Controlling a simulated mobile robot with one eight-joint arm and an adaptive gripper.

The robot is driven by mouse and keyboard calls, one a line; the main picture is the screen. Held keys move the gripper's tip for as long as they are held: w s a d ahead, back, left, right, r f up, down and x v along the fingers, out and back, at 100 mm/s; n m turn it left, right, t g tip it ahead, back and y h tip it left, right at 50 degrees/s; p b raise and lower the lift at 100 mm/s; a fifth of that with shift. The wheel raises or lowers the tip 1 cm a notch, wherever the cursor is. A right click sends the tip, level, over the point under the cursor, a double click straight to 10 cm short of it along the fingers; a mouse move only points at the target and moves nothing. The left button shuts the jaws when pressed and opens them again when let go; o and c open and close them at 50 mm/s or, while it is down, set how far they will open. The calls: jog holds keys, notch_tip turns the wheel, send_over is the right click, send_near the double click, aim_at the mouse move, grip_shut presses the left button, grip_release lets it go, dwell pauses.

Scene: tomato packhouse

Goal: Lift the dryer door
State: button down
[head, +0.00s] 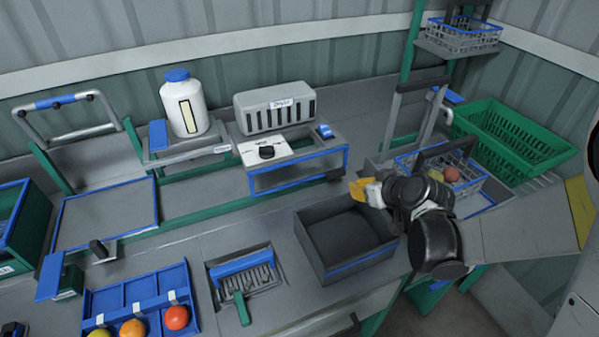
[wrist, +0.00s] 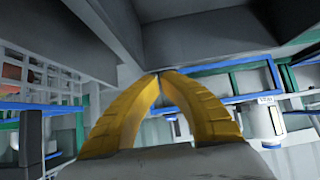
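A grey slotted box (head: 275,107) with a small label, apparently the dryer, stands at the back middle of the bench. I cannot tell for sure which part is the door; no part looks raised. My gripper (head: 360,190) is to the right of this blue frame, apart from it, near the back right corner of a dark grey bin. In the wrist view its yellow fingers (wrist: 160,74) meet at the tips with nothing visible between them.
The open dark grey bin (head: 322,270) sits below and left of my gripper. A wire basket with round produce (head: 486,195) is beside my arm, and a green crate (head: 560,160) is behind it. A white jug (head: 186,108) stands left of the slotted box.

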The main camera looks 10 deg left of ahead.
notch_tip(320, 180, up, 6)
jog(key=p, duration=0.4)
jog(key=shift+w+a, duration=0.15)
jog(key=shift+a, duration=0.1)
dwell(0.5)
jog(key=s+d, duration=0.3)
jog(key=s, duration=0.2)
jog(key=shift+d, duration=0.2)
dwell(0.4)
